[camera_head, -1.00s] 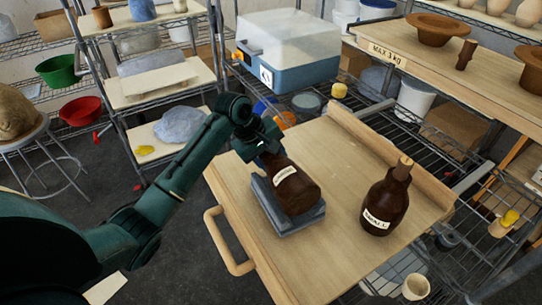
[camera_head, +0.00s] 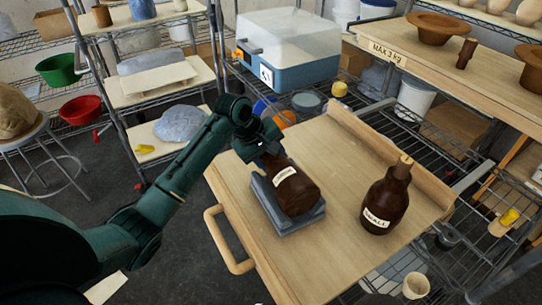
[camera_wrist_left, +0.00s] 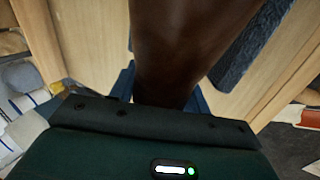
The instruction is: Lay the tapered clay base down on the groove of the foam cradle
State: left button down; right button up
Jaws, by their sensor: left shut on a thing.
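The tapered clay base (camera_head: 298,192) is dark brown with a white label and lies on its side. It is over the blue-grey foam cradle (camera_head: 290,223) on the wooden board; whether it rests fully in the groove is hidden under it. My left gripper (camera_head: 267,153) is shut on its narrow end. In the left wrist view the brown base (camera_wrist_left: 185,45) runs up from between the blue fingers, and part of the cradle (camera_wrist_left: 250,45) shows to its right. My right gripper is not in view.
A second brown bottle-shaped base (camera_head: 385,203) labelled SMALL stands upright to the right on the wooden board (camera_head: 340,260). The board has a raised back edge (camera_head: 385,150) and a handle (camera_head: 228,245) at left. A blue box with a clear lid (camera_head: 290,55) stands behind.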

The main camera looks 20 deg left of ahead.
pick_arm(q)
jog(key=shift+w, duration=0.1)
dwell(0.5)
jog(key=c, duration=0.6)
grip_release()
jog(key=shift+f, duration=0.25)
jog(key=shift+r, duration=0.15)
jog(key=shift+r, duration=4.95)
